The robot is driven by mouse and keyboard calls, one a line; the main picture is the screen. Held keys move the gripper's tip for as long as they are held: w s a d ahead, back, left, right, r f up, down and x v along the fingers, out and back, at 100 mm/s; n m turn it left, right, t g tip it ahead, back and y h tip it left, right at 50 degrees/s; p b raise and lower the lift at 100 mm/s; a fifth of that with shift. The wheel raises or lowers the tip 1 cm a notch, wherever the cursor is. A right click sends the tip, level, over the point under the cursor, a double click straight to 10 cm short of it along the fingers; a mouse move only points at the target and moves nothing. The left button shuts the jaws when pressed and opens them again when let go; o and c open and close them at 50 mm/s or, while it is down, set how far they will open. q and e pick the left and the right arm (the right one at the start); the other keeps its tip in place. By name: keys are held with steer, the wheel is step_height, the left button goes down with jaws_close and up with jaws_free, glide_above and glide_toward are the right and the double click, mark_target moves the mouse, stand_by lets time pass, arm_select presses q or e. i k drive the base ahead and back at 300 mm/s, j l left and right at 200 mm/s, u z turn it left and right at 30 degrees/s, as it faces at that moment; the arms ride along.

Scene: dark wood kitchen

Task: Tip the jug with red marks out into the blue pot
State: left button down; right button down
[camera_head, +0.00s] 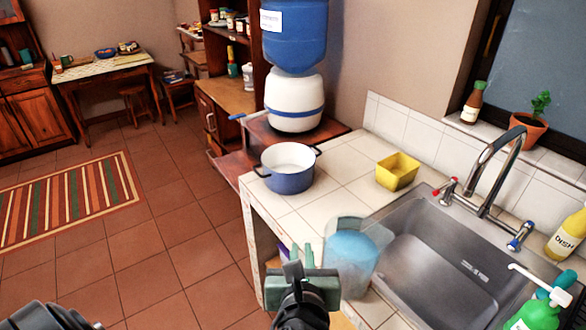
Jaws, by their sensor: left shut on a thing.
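The blue pot (287,181), with a white inside and two dark handles, stands upright on the tiled counter. It looks empty from here. A clear jug (352,258) with light blue contents is nearer to me, at the sink's left edge. It looks roughly upright; I cannot make out red marks on it. My left gripper (308,272) is at the bottom middle, shut on the jug at its near left side. The gripper hides part of the handle side. The pot is beyond the jug and to its left, apart from it. My right gripper is not in view.
The steel sink (440,258) with its tap (497,175) lies to the right of the jug. A yellow container (397,171) stands right of the pot. A water dispenser (294,100) stands behind the pot. Tiled counter (335,192) is free between pot and yellow container.

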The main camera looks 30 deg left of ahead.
mark_target(288, 167)
steer(key=j+z, duration=0.45)
steer(key=j, duration=1.2)
